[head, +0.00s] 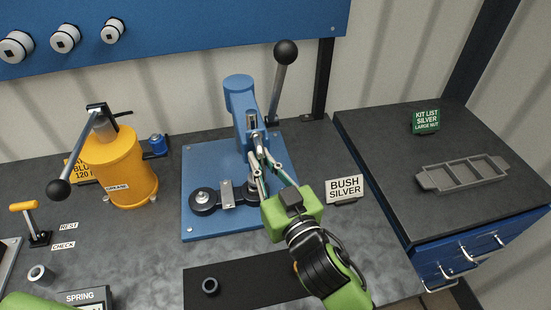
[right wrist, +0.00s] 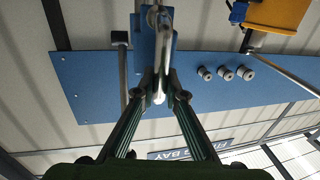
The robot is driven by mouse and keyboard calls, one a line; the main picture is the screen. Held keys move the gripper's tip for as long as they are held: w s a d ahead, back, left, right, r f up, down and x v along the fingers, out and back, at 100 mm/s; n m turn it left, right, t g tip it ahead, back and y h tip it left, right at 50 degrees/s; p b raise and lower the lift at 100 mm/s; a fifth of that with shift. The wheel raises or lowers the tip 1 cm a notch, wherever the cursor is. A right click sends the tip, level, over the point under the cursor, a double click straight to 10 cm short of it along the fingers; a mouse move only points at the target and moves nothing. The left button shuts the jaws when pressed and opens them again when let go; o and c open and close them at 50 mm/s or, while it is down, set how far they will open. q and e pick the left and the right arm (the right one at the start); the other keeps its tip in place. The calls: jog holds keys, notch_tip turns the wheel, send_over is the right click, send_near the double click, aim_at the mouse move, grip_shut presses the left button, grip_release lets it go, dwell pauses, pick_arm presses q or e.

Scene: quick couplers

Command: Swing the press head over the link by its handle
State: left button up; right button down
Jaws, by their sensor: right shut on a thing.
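The blue press head (head: 252,128) is on the blue press column (head: 239,92); its lever (head: 279,85) rises to a black knob. The black link (head: 226,194) lies on the blue base plate, with round ends and a grey block in its middle. My right gripper (head: 263,163) is at the front of the head, above the link's right end. It is shut on the slim metal handle (right wrist: 161,75), which shows between its fingertips in the right wrist view (right wrist: 160,92). The handle is mostly hidden in the head view.
A yellow grease pot (head: 127,165) with a black-knobbed lever stands left of the press. A BUSH SILVER sign (head: 344,189) stands to the right. A black mat (head: 250,286) with a ring (head: 210,286) lies in front. A grey tray (head: 434,179) is on the right cabinet.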

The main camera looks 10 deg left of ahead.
jog(key=shift+s+a+r, duration=0.1)
jog(key=shift+s+a, duration=0.15)
jog(key=shift+a, duration=0.3)
jog(key=c, duration=2.1)
grip_release()
jog(key=v, duration=1.2)
jog(key=shift+d, duration=0.1)
